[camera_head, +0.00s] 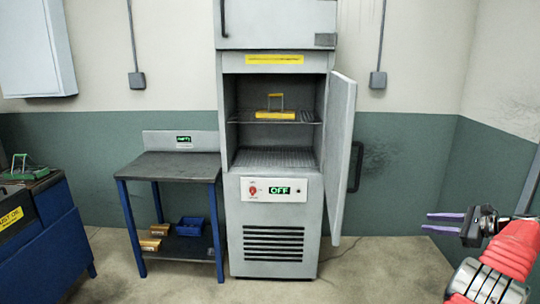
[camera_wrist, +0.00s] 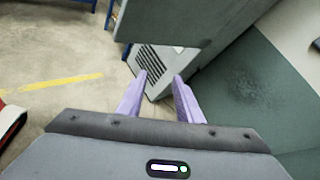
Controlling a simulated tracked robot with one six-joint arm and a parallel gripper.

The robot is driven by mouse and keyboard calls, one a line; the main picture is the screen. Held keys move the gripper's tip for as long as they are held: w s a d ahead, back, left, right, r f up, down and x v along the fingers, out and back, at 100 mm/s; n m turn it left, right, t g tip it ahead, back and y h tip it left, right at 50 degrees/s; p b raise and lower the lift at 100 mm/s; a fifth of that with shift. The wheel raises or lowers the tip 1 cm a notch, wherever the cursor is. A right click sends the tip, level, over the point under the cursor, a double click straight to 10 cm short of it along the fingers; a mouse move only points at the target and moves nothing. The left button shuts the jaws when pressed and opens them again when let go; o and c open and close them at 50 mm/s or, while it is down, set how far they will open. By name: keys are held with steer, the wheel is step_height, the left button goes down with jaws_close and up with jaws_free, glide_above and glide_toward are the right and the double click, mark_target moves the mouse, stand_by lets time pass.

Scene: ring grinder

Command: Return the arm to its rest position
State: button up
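My gripper (camera_head: 442,223) is at the right of the head view, at the end of my red and grey arm, apart from everything around it. Its two purple fingers point left and are spread. In the wrist view the fingers (camera_wrist: 158,95) are apart with nothing between them. Beyond them the wrist view shows the lower vented front of the grey cabinet (camera_wrist: 150,68), and above that its open door (camera_wrist: 185,20).
The grey cabinet (camera_head: 232,210) stands open, its door (camera_head: 340,150) swung right. A yellow-handled item (camera_head: 275,115) sits on its upper shelf. A workbench (camera_head: 175,167) with a blue bin (camera_head: 189,227) and a blue machine (camera_head: 45,240) stand left.

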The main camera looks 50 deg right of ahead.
steer(key=w+a+n+g+y, duration=0.1)
steer(key=w+a+n+g, duration=0.3)
steer(key=w+a, duration=0.55)
steer(key=w+a+f+n+g+y, duration=0.15)
steer(key=w+a+n, duration=0.45)
steer(key=a, duration=0.6)
steer(key=w+a+n+g+y, duration=0.1)
steer(key=w+a+n+g, duration=0.3)
steer(key=w+a, duration=0.55)
steer(key=s+a+r+n, duration=0.1)
steer(key=a+n, duration=0.5)
steer(key=a, duration=0.9)
steer(key=s+a+r+n+t+h, duration=0.1)
steer(key=a+n, duration=0.5)
steer(key=a, duration=1)
steer(key=s+a+r+n+t, duration=0.1)
steer(key=s+a+r+n, duration=0.2)
steer(key=a+n, duration=0.4)
steer(key=a, duration=0.9)
steer(key=shift+s+a+r+h, duration=0.25)
steer(key=shift+s+h, duration=0.1)
